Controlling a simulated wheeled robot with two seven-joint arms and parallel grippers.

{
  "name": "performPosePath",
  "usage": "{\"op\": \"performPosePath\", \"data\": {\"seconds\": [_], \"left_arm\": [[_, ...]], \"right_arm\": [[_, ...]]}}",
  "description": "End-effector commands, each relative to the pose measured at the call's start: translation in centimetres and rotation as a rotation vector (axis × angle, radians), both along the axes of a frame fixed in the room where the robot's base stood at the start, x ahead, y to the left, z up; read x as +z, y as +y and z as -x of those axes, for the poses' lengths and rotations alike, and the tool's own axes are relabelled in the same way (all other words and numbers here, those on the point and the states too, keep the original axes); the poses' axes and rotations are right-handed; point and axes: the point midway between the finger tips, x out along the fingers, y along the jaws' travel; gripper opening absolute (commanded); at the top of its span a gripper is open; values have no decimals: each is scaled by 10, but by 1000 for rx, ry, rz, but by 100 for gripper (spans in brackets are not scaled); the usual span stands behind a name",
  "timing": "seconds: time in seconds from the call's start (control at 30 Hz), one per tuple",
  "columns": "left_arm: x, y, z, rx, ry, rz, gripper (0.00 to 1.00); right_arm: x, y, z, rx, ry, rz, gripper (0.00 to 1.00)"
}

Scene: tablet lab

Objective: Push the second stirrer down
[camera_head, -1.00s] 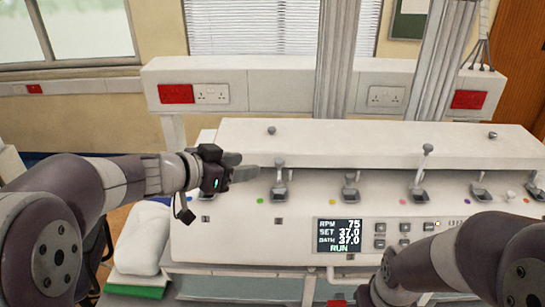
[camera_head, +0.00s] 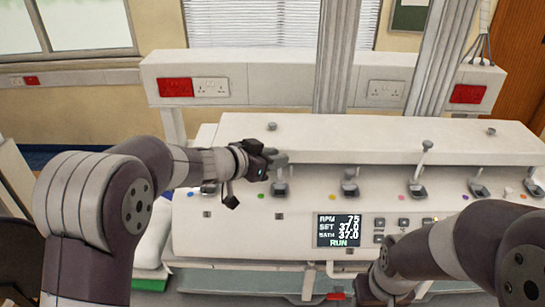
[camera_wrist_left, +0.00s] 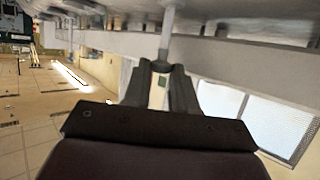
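The white machine (camera_head: 225,240) has a row of grey stirrers along its front ledge. The second stirrer from the left (camera_head: 281,189) has its upper end hidden behind my left gripper (camera_head: 280,162), which is at its top. In the left wrist view a grey shaft (camera_wrist_left: 168,28) runs to the fingertips of my left gripper (camera_wrist_left: 166,68). The fingers are close together there, but I cannot tell whether they grip it. The leftmost stirrer (camera_head: 209,189) is mostly behind my left arm.
The third stirrer (camera_head: 350,183) stands just right of my left gripper. A taller stirrer (camera_head: 425,160) and another (camera_head: 480,182) are further right. The machine's raised back housing (camera_head: 340,135) lies behind them. A display (camera_head: 339,229) is on the front panel.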

Motion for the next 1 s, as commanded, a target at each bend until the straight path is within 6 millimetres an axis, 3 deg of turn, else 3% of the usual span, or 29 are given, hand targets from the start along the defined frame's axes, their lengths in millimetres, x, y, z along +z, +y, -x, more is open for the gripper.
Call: {"op": "performPosePath", "data": {"seconds": [0.17,0.4,0.7,0.73,0.8,1.0], "left_arm": [[-6,2,-1,5,1,-3,0],[-47,2,0,5,4,-2,0],[-50,2,0,5,8,-5,0],[-50,2,0,5,8,-5,32],[-50,2,0,5,7,-5,49],[-48,2,0,4,4,-3,49]], "right_arm": [[-4,0,0,0,0,0,48],[-28,0,0,0,0,0,48],[-26,0,0,0,0,0,48],[-26,0,0,0,0,0,48],[-26,0,0,0,0,0,48],[-26,0,0,0,0,0,48]]}}
